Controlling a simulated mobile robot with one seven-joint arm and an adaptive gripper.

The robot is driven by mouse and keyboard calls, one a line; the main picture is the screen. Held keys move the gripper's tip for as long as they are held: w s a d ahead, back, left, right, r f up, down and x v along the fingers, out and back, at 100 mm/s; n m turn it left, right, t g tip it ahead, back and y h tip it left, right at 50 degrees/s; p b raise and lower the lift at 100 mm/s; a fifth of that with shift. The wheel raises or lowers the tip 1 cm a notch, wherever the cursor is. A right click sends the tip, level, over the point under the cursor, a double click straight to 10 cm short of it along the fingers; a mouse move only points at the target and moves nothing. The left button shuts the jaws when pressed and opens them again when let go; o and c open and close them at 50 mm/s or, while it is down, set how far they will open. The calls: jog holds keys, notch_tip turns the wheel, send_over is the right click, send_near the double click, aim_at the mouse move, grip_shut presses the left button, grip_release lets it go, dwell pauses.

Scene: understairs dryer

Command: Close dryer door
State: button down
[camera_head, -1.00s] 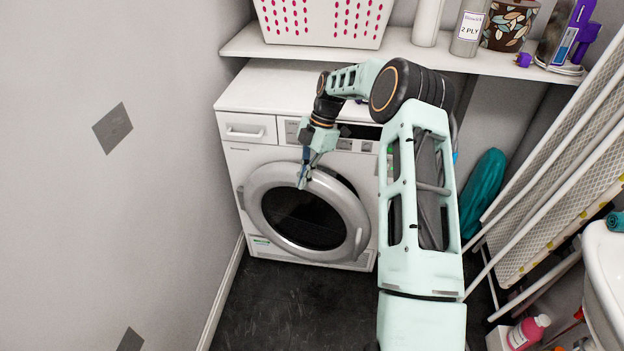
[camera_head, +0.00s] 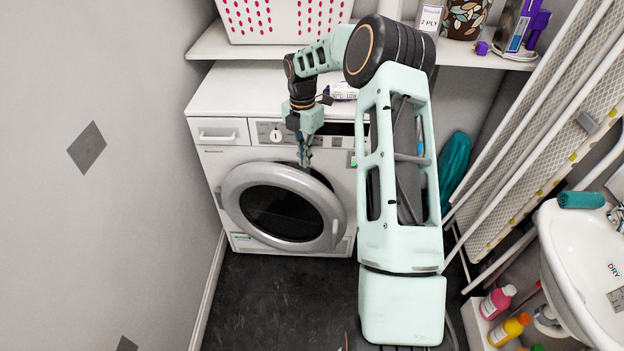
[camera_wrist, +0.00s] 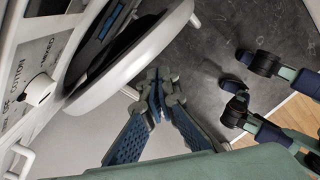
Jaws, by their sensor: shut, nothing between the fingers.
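The white dryer (camera_head: 225,170) stands against the back wall under a shelf. Its round door, with a grey ring (camera_head: 236,222) and dark glass, stands slightly ajar; a dark gap shows along its upper right edge. In the wrist view the door ring (camera_wrist: 130,62) stands off the dryer front, with a dark opening behind it. My gripper (camera_head: 304,163) is shut and empty at the upper right part of the door. In the wrist view its fingertips (camera_wrist: 158,92) are close beside the door's rim; I cannot tell whether they touch.
A wall is close on the left. The dark floor (camera_head: 275,300) before the dryer is clear.

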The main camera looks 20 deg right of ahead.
aim_at(316, 190)
jog(key=s+n+t+h+p, duration=0.1)
jog(key=s+n+t+p, duration=0.2)
jog(key=s+n+p, duration=0.45)
jog(key=shift+m, duration=0.55)
jog(key=b+x, duration=0.2)
jog(key=x, duration=0.3)
jog(key=b+x, duration=0.2)
jog(key=x, duration=0.4)
jog(key=shift+w+d+r, duration=0.1)
jog(key=shift+w+d, duration=0.05)
jog(key=shift+d, duration=0.05)
jog(key=shift+w+d, duration=0.35)
jog(key=shift+w, duration=0.3)
